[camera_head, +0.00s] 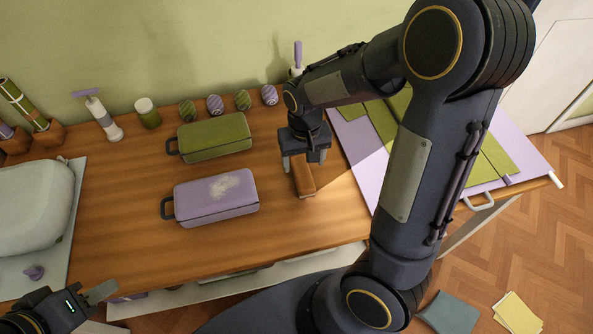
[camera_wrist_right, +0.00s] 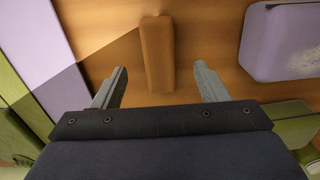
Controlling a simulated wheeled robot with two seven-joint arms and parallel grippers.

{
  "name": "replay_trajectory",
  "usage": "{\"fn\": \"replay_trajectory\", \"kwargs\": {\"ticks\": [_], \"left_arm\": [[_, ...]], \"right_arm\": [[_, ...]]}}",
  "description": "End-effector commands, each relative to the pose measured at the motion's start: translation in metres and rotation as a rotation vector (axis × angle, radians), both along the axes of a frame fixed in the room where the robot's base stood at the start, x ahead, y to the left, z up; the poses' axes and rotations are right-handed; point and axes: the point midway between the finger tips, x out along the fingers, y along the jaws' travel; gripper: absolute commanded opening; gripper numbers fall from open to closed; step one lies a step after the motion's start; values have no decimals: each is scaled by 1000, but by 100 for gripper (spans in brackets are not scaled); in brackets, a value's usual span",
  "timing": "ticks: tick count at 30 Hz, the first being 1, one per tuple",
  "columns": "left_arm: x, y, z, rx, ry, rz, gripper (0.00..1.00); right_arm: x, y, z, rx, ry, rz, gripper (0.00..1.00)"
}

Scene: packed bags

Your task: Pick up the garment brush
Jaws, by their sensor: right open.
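The garment brush (camera_head: 304,180) is a brown wooden block on the wooden table, just under my right gripper (camera_head: 304,168). In the right wrist view the brush (camera_wrist_right: 157,55) lies lengthwise, and its near end points at the gap between the open fingers of my right gripper (camera_wrist_right: 160,87). The fingers stand apart on either side, with nothing between them touching. The brush's far part is partly hidden by the gripper in the head view. My left gripper (camera_head: 100,292) is at the lower left, over the table's front edge, partly seen and far from the brush.
A lilac bag (camera_head: 215,198) and a green bag (camera_head: 212,137) lie left of the brush. A lilac and green folded bag (camera_head: 480,160) lies right. Bare table (camera_head: 290,225) lies in front of the brush.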

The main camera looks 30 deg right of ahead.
Motion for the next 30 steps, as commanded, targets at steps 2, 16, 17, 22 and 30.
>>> {"fn": "replay_trajectory", "kwargs": {"ticks": [2, 16, 17, 22, 30], "left_arm": [[0, 0, -1, 0, 0, 0, 36], [0, 0, 2, 0, 0, 0, 36], [0, 0, 2, 0, 0, 0, 36], [0, 0, 2, 0, 0, 0, 36], [0, 0, 2, 0, 0, 0, 36]], "right_arm": [[1, 0, -8, -5, 4, 0, 67], [3, -4, -68, -3, 7, 0, 67], [3, -3, -71, -4, 5, 0, 67], [4, -3, -78, -3, 2, 0, 67], [4, -3, -77, -3, 2, 0, 52]]}}
